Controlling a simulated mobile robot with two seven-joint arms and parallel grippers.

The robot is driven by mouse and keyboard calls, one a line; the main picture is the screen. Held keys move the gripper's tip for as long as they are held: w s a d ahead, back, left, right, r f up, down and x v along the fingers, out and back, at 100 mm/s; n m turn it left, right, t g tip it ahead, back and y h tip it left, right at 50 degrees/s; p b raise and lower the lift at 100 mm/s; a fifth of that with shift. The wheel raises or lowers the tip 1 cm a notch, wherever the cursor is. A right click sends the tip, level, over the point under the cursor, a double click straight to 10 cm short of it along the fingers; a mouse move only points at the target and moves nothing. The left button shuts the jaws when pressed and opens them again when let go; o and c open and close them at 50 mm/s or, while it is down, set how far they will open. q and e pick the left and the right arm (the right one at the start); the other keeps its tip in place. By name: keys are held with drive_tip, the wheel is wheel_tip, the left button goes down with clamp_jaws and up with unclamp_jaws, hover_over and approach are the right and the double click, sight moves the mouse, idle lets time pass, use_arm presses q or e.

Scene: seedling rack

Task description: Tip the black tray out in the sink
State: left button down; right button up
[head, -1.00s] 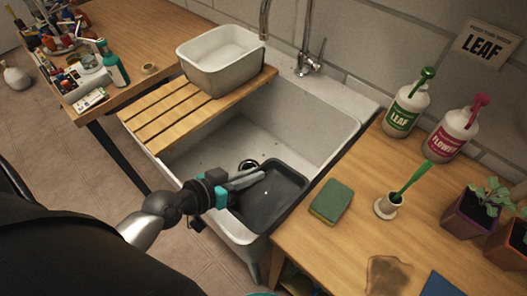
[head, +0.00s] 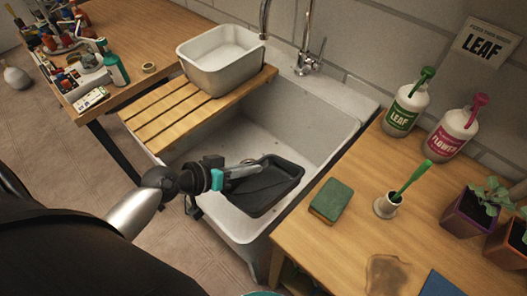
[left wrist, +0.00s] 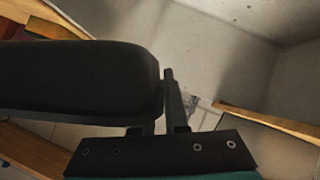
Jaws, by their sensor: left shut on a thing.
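The black tray (head: 272,186) is inside the white sink (head: 318,122), over its near right part. It looks tilted, and I cannot tell whether it touches the sink floor. My left gripper (head: 250,170) comes in from the left and is shut on the tray's left side. In the left wrist view the tray (left wrist: 80,78) is a large dark rounded shape close to the camera. I cannot make out any contents in its dark inside. The drain is largely hidden behind the tray and gripper. My right gripper is not in view.
A slatted wooden board (head: 165,118) lies across the sink's left part with a white basin (head: 218,78) on its far end. The tap (head: 306,62) is at the back. A green sponge (head: 329,201) lies on the right-hand counter (head: 335,247).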

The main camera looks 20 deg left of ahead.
use_arm(q)
drive_tip(key=shift+n+g+h, duration=0.5)
drive_tip(key=shift+n+g, duration=0.3)
drive_tip(key=shift+g, duration=0.1)
drive_tip(key=shift+w+a+f+b, duration=0.25)
drive_tip(key=shift+w+a, duration=0.2)
drive_tip(key=shift+w, duration=0.15)
drive_tip(key=shift+w+a+f+b, duration=0.25)
drive_tip(key=shift+w+a, duration=0.25)
drive_tip(key=shift+w, duration=0.15)
drive_tip(key=shift+w+a+f+b, duration=0.25)
drive_tip(key=shift+w+a, duration=0.2)
drive_tip(key=shift+w, duration=0.15)
drive_tip(key=shift+w, duration=0.1)
drive_tip(key=shift+w+a+f+n+h+b, duration=0.2)
drive_tip(key=shift+a+f+n+h+b, duration=0.15)
drive_tip(key=shift+b, duration=0.15)
drive_tip(key=shift+w+f+g, duration=0.1)
drive_tip(key=shift+g, duration=0.3)
drive_tip(key=shift+w+a+f+n+g+h+b, duration=0.15)
drive_tip(key=shift+f+n+g+h+b, duration=0.25)
drive_tip(key=shift+b, duration=0.45)
drive_tip(key=shift+f, duration=0.15)
